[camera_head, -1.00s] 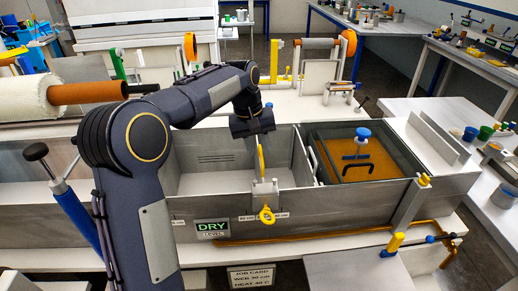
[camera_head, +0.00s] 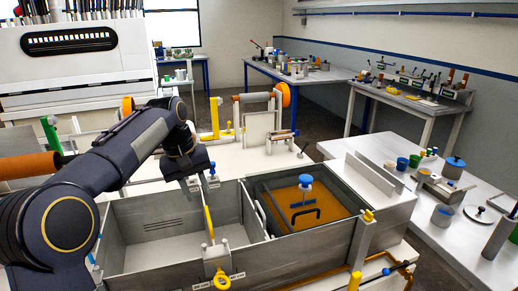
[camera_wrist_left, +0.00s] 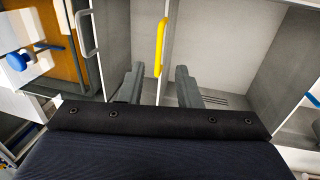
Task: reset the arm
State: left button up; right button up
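My left gripper (camera_head: 199,181) hangs from the dark arm that comes in from the left, above the near compartments of the grey bath (camera_head: 150,240). In the left wrist view its two grey fingers (camera_wrist_left: 158,86) stand apart with nothing between them. A yellow handle (camera_wrist_left: 160,47) on the divider lies beyond the fingertips in that view. The same yellow handle (camera_head: 208,222) shows below the gripper in the head view. My right gripper is not in view.
The right compartment holds amber resin (camera_head: 290,205) with a blue-knobbed tool (camera_head: 305,183) and a black handle. A side bench (camera_head: 430,205) at right carries several cups and pots. An orange roller (camera_head: 30,165) lies at left. Benches stand along the back wall.

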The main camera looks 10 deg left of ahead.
pick_arm(q)
jog(key=s+d+m+t+h, duration=0.1)
jog(key=s+d+m+t, duration=0.1)
jog(key=s, duration=1.2)
jog(key=s+d+f+m+t, duration=0.1)
jog(key=s+d+f, duration=0.2)
jog(key=s+f, duration=0.2)
jog(key=s+d+f+m+t+h, duration=0.1)
jog(key=s+d+f, duration=0.2)
jog(key=s, duration=0.7)
notch_tip(320, 180, down, 3)
jog(key=shift+s+d+r+m, duration=0.1)
jog(key=shift+s+d+m, duration=0.05)
jog(key=shift+m, duration=0.25)
